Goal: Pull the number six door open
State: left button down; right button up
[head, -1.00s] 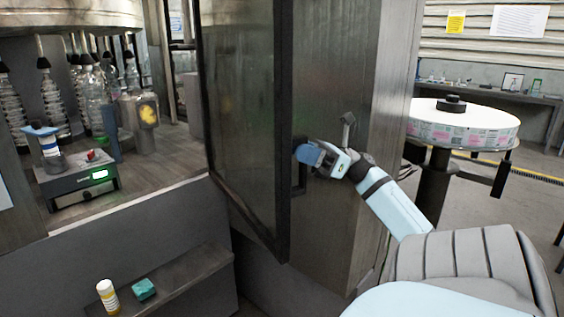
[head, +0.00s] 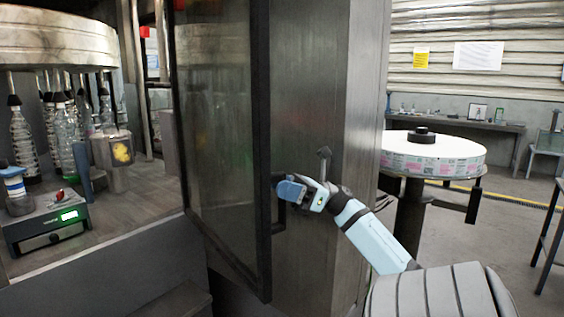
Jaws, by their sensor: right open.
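A tall glass door with a dark frame (head: 263,150) stands swung out from the machine, left of a metal cabinet panel. I see no number on it. Its black handle (head: 279,215) is on the free edge side facing the panel. My right gripper (head: 284,190) is at the upper part of this handle, with its blue fingertip overlapping it in the picture. The jaws are open; whether they touch the handle or stand around it I cannot tell. My left gripper is not in view.
Left of the door, the machine interior shows clear bottles (head: 22,140) and a small device with a green display (head: 50,225). A round table with a label reel (head: 432,155) stands right of the cabinet. Open floor lies beyond it at right.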

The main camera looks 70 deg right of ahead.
notch_tip(320, 180, up, 20)
dwell(0.3)
jog(key=shift+f, duration=0.15)
dwell(0.4)
